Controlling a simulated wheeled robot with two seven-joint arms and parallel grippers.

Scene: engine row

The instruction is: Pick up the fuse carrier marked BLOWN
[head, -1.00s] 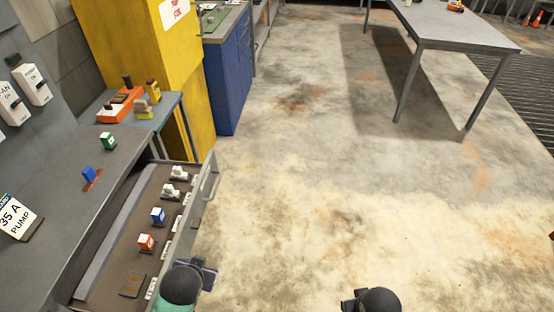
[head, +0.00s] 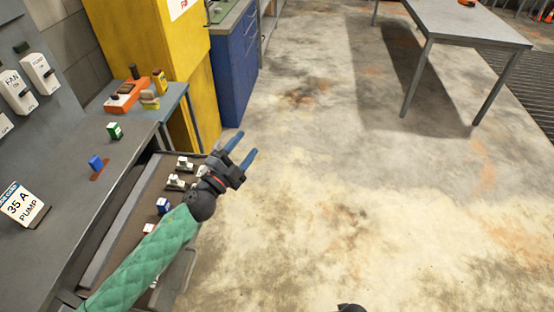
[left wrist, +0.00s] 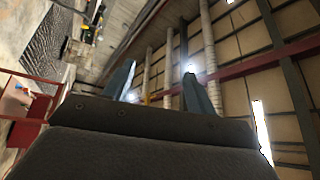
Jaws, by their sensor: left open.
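My left gripper (head: 244,149) is open and empty, held above the open drawer's outer edge with its blue fingers pointing away from the drawer. In the left wrist view its two fingers (left wrist: 158,82) stand apart with nothing between them. A blue fuse carrier (head: 96,163) stands on a reddish-brown patch on the grey bench. A green one (head: 114,131) stands behind it. In the drawer are white carriers (head: 184,164), a blue one (head: 163,205) and an orange one, mostly hidden by my left arm. I cannot read BLOWN on any carrier.
The drawer (head: 125,212) is pulled out from the bench (head: 60,205). A sign reading 35 A PUMP (head: 22,205) stands on the bench. A yellow cabinet (head: 160,45) is behind. The floor (head: 340,200) to the right is clear up to a grey table (head: 470,25).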

